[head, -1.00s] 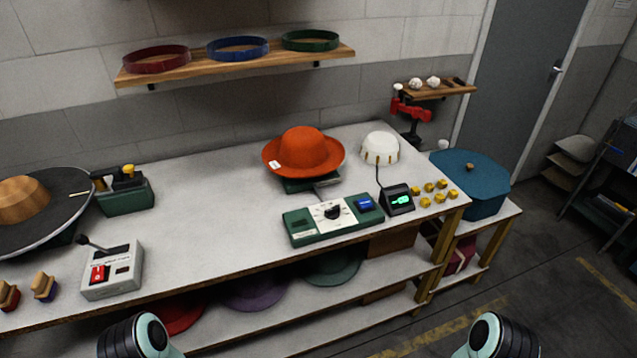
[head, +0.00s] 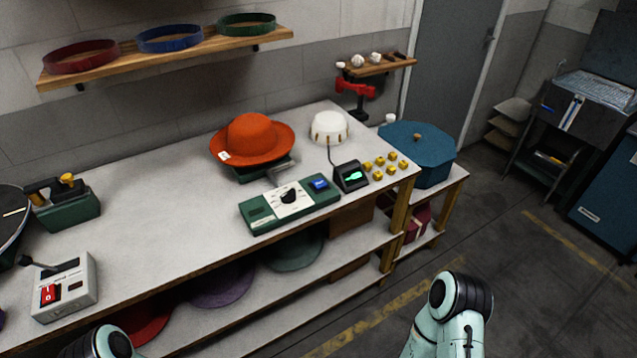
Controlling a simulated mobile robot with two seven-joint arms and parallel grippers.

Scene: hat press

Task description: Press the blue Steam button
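The blue button (head: 319,184) sits at the right end of a green control box (head: 262,217), which has a white dial panel (head: 290,198) with a black knob. The box lies near the front edge of the workbench. Parts of my two arms show at the bottom of the head view, below and in front of the bench. Both grippers are outside the picture, and nothing of mine touches the button.
An orange hat (head: 252,138) rests on a stand behind the box. A small black display (head: 350,177), a white dome (head: 329,127) and several yellow pieces (head: 379,169) lie to the right. A grey switch box (head: 65,288) stands at left. Floor is clear at right.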

